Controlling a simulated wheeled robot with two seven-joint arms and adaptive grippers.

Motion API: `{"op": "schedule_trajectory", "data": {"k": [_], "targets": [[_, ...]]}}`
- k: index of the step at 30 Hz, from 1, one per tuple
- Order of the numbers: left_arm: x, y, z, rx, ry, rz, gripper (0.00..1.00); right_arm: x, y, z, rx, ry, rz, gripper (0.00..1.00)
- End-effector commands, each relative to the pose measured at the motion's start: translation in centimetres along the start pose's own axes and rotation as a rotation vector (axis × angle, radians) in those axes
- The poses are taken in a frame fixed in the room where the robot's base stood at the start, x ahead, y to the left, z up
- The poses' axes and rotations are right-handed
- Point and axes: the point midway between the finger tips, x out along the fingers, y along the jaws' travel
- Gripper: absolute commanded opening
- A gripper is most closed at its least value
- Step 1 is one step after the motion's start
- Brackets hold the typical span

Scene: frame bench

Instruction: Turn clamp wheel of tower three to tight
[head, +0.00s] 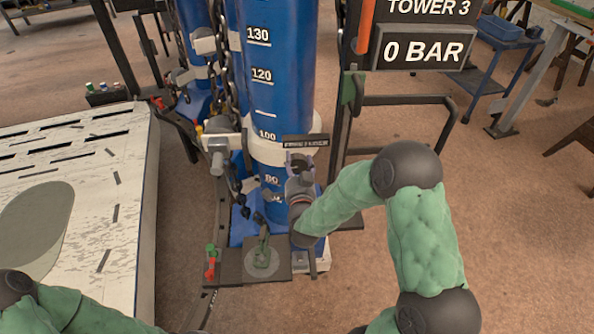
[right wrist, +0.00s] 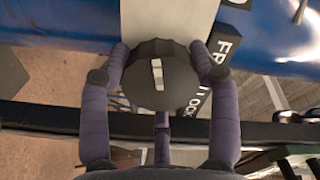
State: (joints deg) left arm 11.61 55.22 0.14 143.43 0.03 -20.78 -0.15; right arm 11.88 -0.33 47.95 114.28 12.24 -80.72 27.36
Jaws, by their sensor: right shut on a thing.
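The clamp wheel (right wrist: 172,91) is a dark, ribbed round knob in the right wrist view. A pale bar mark on its face stands nearly upright in that view. My right gripper (right wrist: 160,62) is shut on the wheel, one finger on each side. In the head view my right gripper (head: 300,165) is at the front of blue tower three (head: 280,75), and its hand mostly hides the wheel. A dark label with white letters (right wrist: 221,42) is partly hidden behind the wheel. My left arm shows at the lower left; its gripper is out of view.
A sign (head: 425,50) reads "TOWER 3" and "0 BAR". Chains (head: 225,60) hang left of the tower. A small dark plate with a green part (head: 262,258) lies below.

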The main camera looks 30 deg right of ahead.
Motion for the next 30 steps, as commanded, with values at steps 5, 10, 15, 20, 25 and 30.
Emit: {"op": "schedule_trajectory", "data": {"k": [5, 10, 15, 20, 25, 30], "targets": [[2.4, -0.9, -0.1, 0.000, 0.000, 0.000, 0.27, 0.1, 0.2, 0.0, 0.171, 0.007, -0.006, 0.29], [4.4, -1.6, -0.2, 0.000, 0.000, 0.000, 0.27, 0.1, 0.2, 0.1, 0.332, 0.007, -0.007, 0.29], [6.5, -2.3, -0.2, 0.000, 0.000, 0.000, 0.27, 0.1, 0.2, 0.1, 0.495, 0.006, -0.008, 0.29], [8.6, -3.1, -0.3, 0.000, 0.000, 0.000, 0.27, 0.1, 0.2, 0.1, 0.647, 0.006, -0.009, 0.29], [10.7, -3.8, -0.4, 0.000, 0.000, 0.000, 0.27, 0.1, 0.3, 0.1, 0.809, 0.005, -0.007, 0.29], [12.1, -4.3, -0.5, 0.000, 0.000, 0.000, 0.27, 0.1, 0.2, 0.0, 0.969, 0.005, -0.007, 0.29]]}}
